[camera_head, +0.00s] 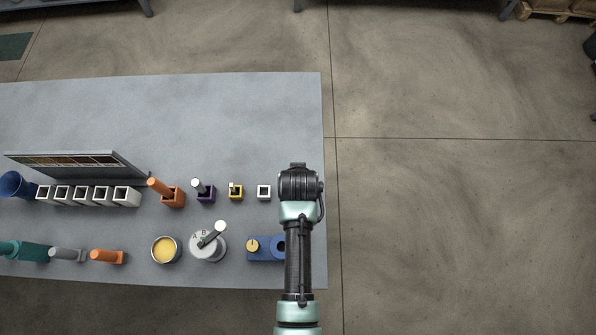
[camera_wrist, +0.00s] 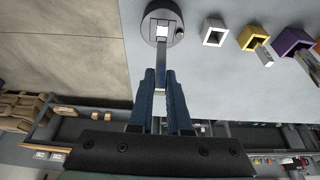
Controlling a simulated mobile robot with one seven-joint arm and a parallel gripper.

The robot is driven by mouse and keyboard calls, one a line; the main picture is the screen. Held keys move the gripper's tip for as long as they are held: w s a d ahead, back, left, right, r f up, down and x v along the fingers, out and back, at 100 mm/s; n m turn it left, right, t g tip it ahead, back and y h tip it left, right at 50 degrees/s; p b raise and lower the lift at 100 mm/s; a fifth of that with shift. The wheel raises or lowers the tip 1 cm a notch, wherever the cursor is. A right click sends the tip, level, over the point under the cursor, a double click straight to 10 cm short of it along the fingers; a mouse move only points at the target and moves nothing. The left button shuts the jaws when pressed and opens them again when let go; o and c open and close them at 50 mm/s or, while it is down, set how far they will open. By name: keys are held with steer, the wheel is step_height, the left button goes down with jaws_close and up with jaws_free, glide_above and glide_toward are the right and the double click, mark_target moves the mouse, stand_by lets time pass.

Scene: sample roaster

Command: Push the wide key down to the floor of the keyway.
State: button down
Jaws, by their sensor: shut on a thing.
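In the wrist view, my gripper (camera_wrist: 159,76) has its two blue fingers closed on a narrow grey bar (camera_wrist: 161,55), which I take to be the wide key. The bar runs from between the fingertips to a round dark grey fixture (camera_wrist: 154,29) at the top of the picture. A bright square face shows over the middle of that fixture, where the bar meets it. I cannot tell how deep the bar sits or see the keyway floor. In the head view my arm hides the gripper, the key and the fixture.
A white square cup (camera_head: 264,191) stands just left of my arm, then a yellow cup (camera_head: 236,194) and a purple cup (camera_head: 206,196). A blue block (camera_head: 264,255) sits closer to the table's front edge. The table's (camera_head: 230,120) right edge is close; its back is clear.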

steer(key=shift+f+b, duration=0.6)
steer(key=shift+f, duration=0.5)
steer(key=shift+p, duration=0.5)
stand_by(0.7)
steer(key=shift+f+b, duration=1.8)
steer(key=shift+f, duration=0.4)
steer(key=c, duration=0.8)
jaws_free()
steer(key=v, duration=1.3)
